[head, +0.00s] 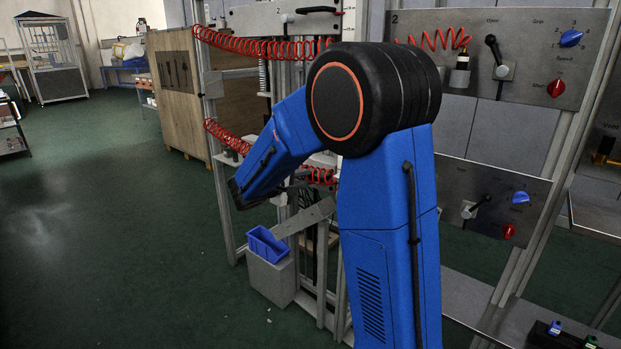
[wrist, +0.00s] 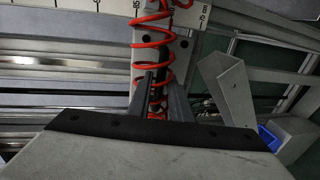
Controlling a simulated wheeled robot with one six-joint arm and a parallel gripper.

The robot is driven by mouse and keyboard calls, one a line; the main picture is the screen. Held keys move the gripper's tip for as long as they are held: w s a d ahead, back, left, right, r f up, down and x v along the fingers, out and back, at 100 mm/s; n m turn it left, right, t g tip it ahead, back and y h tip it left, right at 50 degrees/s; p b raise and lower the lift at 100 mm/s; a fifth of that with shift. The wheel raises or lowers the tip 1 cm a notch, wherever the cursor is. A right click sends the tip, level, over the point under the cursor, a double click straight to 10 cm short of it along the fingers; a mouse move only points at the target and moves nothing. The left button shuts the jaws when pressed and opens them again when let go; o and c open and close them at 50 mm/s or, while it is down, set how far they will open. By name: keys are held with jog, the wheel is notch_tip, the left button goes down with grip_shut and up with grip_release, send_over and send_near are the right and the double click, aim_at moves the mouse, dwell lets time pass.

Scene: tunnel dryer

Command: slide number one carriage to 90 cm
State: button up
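In the wrist view, a pale plate (wrist: 179,46) with dark holes and a red coiled hose in front of it stands across a ruler strip (wrist: 85,3). It looks like the carriage, but its number is not visible. The strip's printed marks show on both sides of the plate; I cannot read a sure position. My gripper (wrist: 160,78) has its two grey fingers apart, in front of the plate. Part of the red coil and a dark piece show between them; I cannot tell whether they touch it. In the head view my arm hides the gripper.
In the head view, a panel marked 2 (head: 470,75) with levers and knobs is at right. Red coiled hoses (head: 250,44) hang along the frame. A blue bin (head: 266,243) sits on a grey box (head: 268,279) below my arm. The floor at left is clear.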

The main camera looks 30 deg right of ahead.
jog(key=shift+w+d+f, duration=0.1)
jog(key=shift+w+d, duration=0.05)
jog(key=shift+d, duration=0.4)
grip_shut()
notch_tip(320, 180, up, 10)
jog(key=shift+r, duration=0.15)
grip_release()
jog(key=shift+a, duration=0.1)
